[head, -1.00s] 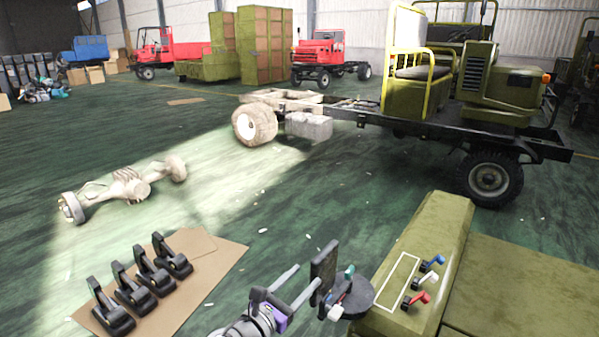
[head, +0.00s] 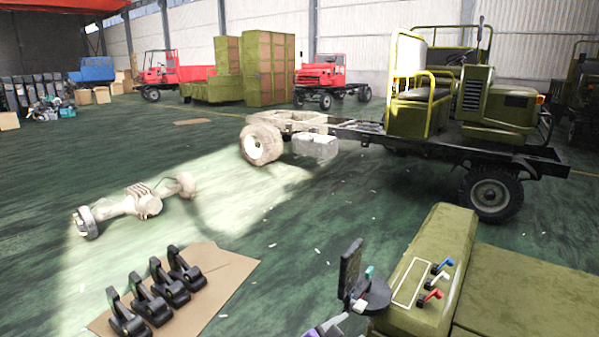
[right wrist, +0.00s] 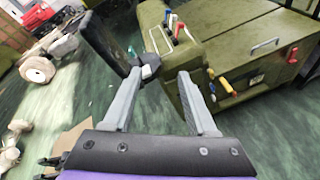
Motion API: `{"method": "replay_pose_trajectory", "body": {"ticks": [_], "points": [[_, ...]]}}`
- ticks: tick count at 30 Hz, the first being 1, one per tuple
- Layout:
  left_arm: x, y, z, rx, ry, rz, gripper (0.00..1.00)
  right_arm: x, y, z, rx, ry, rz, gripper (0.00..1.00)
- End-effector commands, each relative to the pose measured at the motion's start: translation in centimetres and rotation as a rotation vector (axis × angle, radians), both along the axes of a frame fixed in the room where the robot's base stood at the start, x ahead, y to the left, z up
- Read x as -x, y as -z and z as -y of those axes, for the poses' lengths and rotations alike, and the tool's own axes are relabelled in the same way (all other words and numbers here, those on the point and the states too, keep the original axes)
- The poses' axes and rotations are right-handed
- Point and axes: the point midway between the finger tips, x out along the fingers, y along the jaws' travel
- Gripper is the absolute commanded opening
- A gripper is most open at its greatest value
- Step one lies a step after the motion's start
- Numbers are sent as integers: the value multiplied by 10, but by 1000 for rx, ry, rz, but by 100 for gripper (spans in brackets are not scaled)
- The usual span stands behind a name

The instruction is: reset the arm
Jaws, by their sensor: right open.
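My right gripper (right wrist: 160,75) is open in the right wrist view, its two grey fingers apart with nothing held between them. Beyond the left fingertip stands an upright black panel (right wrist: 112,48), which overlaps that finger in the picture; I cannot tell if they touch. In the head view only a purple and grey piece of my right arm shows at the bottom edge. The black panel (head: 350,268) there stands beside a dark round disc (head: 369,296) with small items on it. My left gripper is out of view.
A green cabinet (head: 425,250) with blue, white and red levers (head: 434,294) stands close on the right. Several black pedal-like parts (head: 150,295) lie on cardboard (head: 232,268) at lower left. A pale axle (head: 140,203) and truck chassis (head: 350,132) lie beyond. Open green floor lies between.

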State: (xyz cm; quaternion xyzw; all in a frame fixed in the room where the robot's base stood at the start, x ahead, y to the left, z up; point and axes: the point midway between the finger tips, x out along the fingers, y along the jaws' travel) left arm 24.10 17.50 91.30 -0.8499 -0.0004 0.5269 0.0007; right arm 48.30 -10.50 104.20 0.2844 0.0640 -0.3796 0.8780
Motion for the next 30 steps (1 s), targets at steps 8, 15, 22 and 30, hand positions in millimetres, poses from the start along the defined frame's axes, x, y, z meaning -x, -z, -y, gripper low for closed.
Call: {"method": "replay_pose_trajectory", "body": {"ticks": [8,15,22,30], "points": [[-2,-7,0,0,0,4,50,105,56,88,-738,415,88,57],[-3,-12,0,0,0,7,50,201,99,92,-1405,934,286,57],[-4,-15,0,0,0,8,50,235,113,77,-1735,1238,419,57],[-4,-15,0,0,0,8,50,238,114,74,-1780,1281,435,57]]}}
